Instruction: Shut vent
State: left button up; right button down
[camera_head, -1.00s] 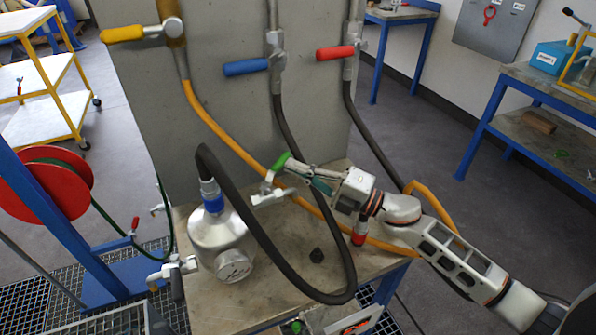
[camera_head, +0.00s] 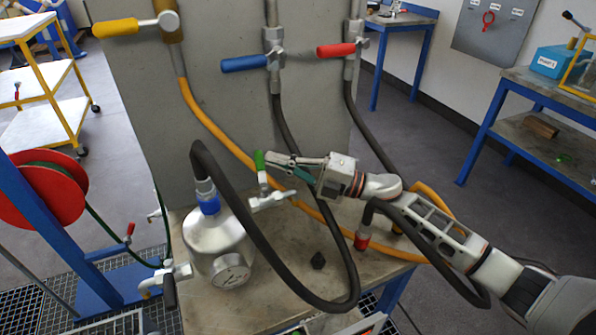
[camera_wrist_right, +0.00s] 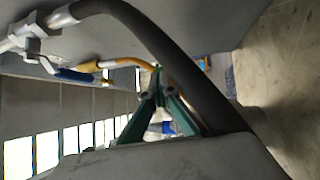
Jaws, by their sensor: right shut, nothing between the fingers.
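The silver flanged vessel (camera_head: 213,238) stands on the bench, with a round gauge on its front and a blue-collared hose coupling on top. A small valve with a green handle (camera_head: 260,160) sits on a silver side pipe (camera_head: 270,200) to the vessel's right; the handle points nearly straight up, across the pipe. My right gripper (camera_head: 270,159) is shut and empty, its tips right beside the green handle at its right; I cannot tell whether they touch. In the right wrist view its teal fingers (camera_wrist_right: 157,98) come together. My left gripper is not in view.
A black hose (camera_head: 262,240) loops from the vessel in front of the valve. An orange hose (camera_head: 212,125) runs behind. Yellow (camera_head: 116,27), blue (camera_head: 245,63) and red (camera_head: 336,50) valve handles are on the panel above.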

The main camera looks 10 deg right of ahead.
jog(key=shift+w+a, duration=0.3)
jog(key=shift+a, duration=0.45)
